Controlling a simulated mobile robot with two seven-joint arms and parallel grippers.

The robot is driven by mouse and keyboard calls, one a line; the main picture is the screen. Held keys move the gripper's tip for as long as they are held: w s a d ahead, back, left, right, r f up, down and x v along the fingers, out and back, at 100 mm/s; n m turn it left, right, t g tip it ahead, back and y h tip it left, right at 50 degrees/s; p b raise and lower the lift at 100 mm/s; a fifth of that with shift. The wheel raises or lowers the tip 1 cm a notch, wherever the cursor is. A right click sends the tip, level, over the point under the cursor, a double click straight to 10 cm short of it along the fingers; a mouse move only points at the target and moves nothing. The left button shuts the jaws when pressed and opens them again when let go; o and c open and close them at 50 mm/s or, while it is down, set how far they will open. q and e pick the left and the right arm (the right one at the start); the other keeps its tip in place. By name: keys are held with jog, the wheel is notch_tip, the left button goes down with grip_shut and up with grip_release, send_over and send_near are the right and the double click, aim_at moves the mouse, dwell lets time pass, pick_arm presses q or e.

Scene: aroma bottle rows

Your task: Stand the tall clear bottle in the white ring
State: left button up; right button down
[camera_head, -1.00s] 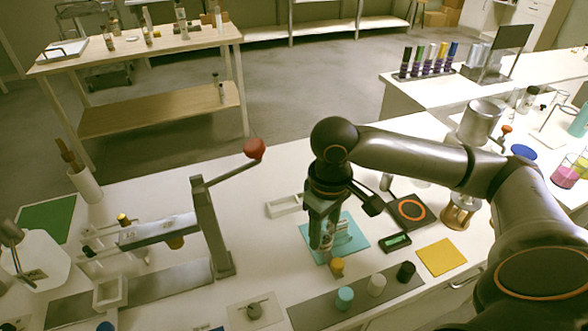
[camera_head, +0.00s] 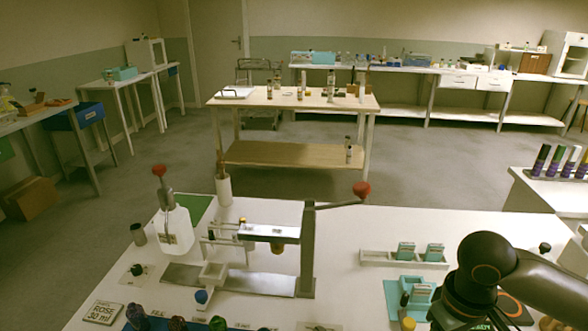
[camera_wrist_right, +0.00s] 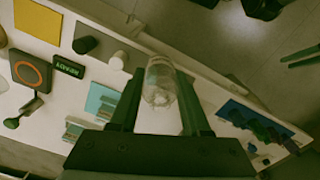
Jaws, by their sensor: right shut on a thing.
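My right gripper (camera_wrist_right: 160,76) is shut on a clear bottle (camera_wrist_right: 159,88) in the right wrist view. The bottle sits between the two fingers, above the white bench. In the head view my right gripper (camera_head: 472,316) is at the bottom right, partly cut off by the lower edge, and the bottle cannot be made out there. I cannot pick out the white ring for certain in either view. My left gripper is not in view.
A press stand (camera_head: 307,250) with a red-knobbed lever stands mid-bench. A white rack (camera_head: 376,258) holds two teal-labelled items. A teal mat (camera_head: 392,296) lies left of my right arm. Bare bench (camera_head: 345,290) lies between press and mat.

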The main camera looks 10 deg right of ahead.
jog(key=shift+w+a+r+p, duration=0.1)
jog(key=shift+a+r+p, duration=0.65)
jog(key=shift+a+r, duration=0.25)
pick_arm(q)
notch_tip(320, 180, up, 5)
jog(key=p, duration=0.3)
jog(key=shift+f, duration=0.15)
pick_arm(e)
jog(key=w+a+r+m, duration=0.1)
jog(key=w+a+r, duration=0.2)
jog(key=a, duration=0.3)
jog(key=shift+r+m, duration=0.4)
jog(key=shift+r, duration=0.5)
jog(key=shift+f, duration=0.1)
